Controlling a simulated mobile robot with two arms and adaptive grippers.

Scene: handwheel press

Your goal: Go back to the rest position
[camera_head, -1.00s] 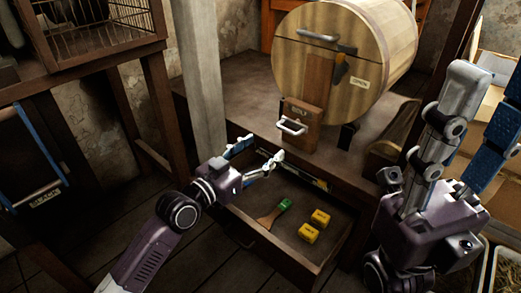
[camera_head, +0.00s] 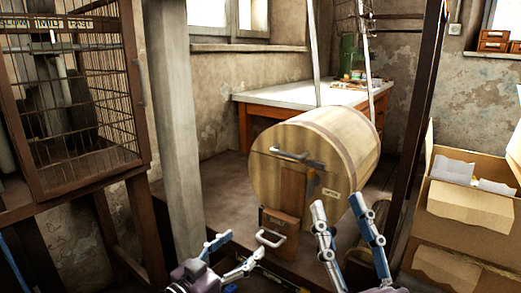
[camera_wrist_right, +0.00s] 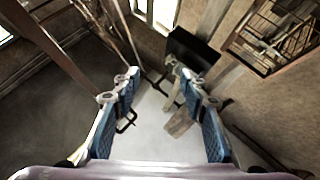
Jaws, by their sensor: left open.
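My left gripper (camera_head: 236,251) is at the bottom of the head view, left of centre, with its fingers spread and nothing between them. It appears in front of the lower left of the wooden barrel (camera_head: 283,140), near the white handle of the small wooden block below the barrel. My right gripper (camera_head: 340,208) points upward in front of the barrel's right side. In the right wrist view its two blue-padded fingers (camera_wrist_right: 158,78) stand apart with nothing held. Whether either gripper touches anything cannot be told.
A wire cage (camera_head: 75,100) stands on a wooden stand at left, beside a pale post (camera_head: 184,110). Open cardboard boxes (camera_head: 470,205) are stacked at right. A white-topped table (camera_head: 290,95) stands behind the barrel. A dark post (camera_head: 415,120) rises right of the barrel.

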